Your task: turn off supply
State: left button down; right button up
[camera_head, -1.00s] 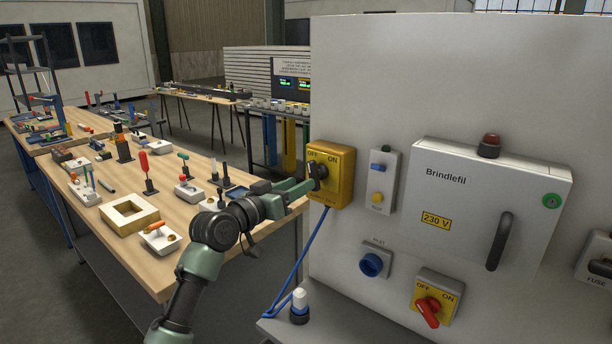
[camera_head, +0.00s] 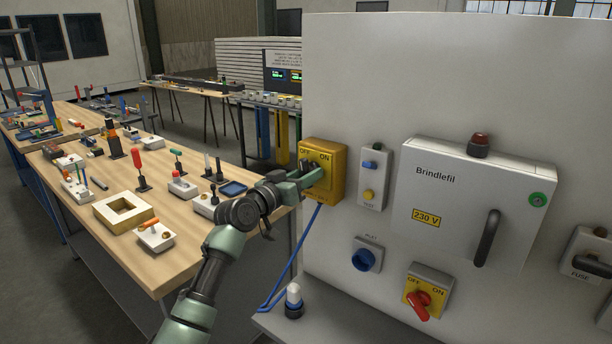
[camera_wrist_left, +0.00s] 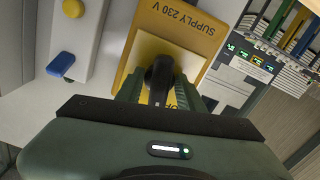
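The supply switch (camera_head: 333,190) is a yellow box marked OFF and ON on the left edge of the grey panel. Its label "SUPPLY 230 V" shows upside down in the left wrist view (camera_wrist_left: 181,32). Its black handle (camera_wrist_left: 160,76) stands between the fingers of my left gripper (camera_wrist_left: 160,97). In the head view my left gripper (camera_head: 308,177) is at the front of the switch. Its fingers lie close to the handle on both sides; whether they grip it is not clear. The fingers partly hide the handle and markings, so its exact setting is unclear. My right gripper is out of view.
Right of the switch are a box with blue and yellow buttons (camera_head: 374,180), a blue inlet (camera_head: 364,260), a second yellow switch with red handle (camera_head: 419,299), and the Brindlefil cabinet (camera_head: 450,190). A workbench (camera_head: 120,255) with several parts stands left. A blue cable (camera_head: 296,262) hangs below the switch.

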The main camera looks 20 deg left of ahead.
pick_arm(q)
jog(key=shift+n, duration=0.3)
jog(key=shift+r+n+p, duration=0.1)
jog(key=shift+n+p, duration=0.4)
jog(key=shift+n, duration=0.7)
jog(key=shift+d+n+p, duration=0.1)
jog(key=shift+n+p, duration=0.45)
jog(key=shift+n, duration=1.15)
jog(key=c, duration=1.3)
grip_release()
